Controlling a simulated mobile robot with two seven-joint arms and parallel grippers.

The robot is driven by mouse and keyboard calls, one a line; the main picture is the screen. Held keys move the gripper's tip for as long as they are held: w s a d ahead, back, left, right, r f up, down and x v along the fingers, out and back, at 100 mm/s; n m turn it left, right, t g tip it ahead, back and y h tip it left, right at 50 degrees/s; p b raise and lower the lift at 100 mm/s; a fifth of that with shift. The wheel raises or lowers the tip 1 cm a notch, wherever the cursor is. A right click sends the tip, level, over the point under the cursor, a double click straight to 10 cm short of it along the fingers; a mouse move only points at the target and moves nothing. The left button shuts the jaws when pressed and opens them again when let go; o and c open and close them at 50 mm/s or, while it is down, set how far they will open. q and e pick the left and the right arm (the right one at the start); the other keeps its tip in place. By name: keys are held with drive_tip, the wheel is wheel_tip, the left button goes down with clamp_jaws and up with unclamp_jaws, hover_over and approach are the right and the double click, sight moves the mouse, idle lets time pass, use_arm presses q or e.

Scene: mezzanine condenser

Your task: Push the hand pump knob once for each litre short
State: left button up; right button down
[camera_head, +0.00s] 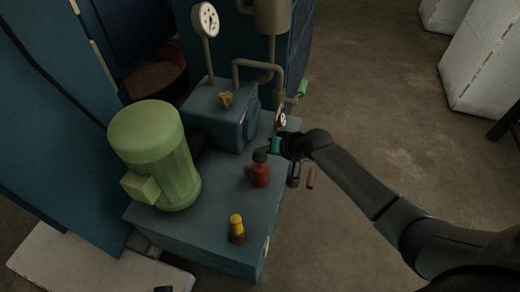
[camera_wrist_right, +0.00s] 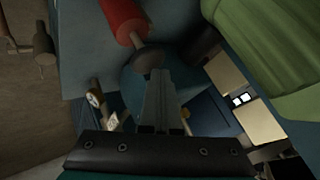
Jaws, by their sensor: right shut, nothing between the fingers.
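A red cylinder (camera_head: 260,175) with a dark round knob (camera_head: 260,156) on top stands upright on the blue skid top; it looks like the hand pump. In the right wrist view the red body (camera_wrist_right: 122,18) and its dark knob (camera_wrist_right: 149,60) show at the upper left, close to my fingertips. My right gripper (camera_head: 270,147) is shut and empty, just behind and right of the knob in the head view. Its closed fingers (camera_wrist_right: 164,78) also show in the wrist view. I cannot tell whether they touch the knob. My left gripper is not in view.
A large green motor (camera_head: 155,150) stands left of the pump. A yellow-topped fitting (camera_head: 237,225) is in front. A dial gauge (camera_head: 205,20) rises behind, and a small gauge (camera_head: 281,120) sits near my gripper. Pipes (camera_head: 255,65) run at the back. Open floor lies right.

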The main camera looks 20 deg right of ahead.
sight(263, 157)
drive_tip(key=shift+s+f+b, duration=0.15)
drive_tip(key=shift+f+b, duration=0.6)
drive_tip(key=shift+f, duration=0.55)
idle(0.5)
drive_tip(key=shift+r, duration=0.1)
drive_tip(key=shift+r+p, duration=2.8)
drive_tip(key=shift+p, duration=0.2)
drive_tip(key=shift+r, duration=0.1)
wheel_tip(263, 157, up, 5)
drive_tip(key=p, duration=0.5)
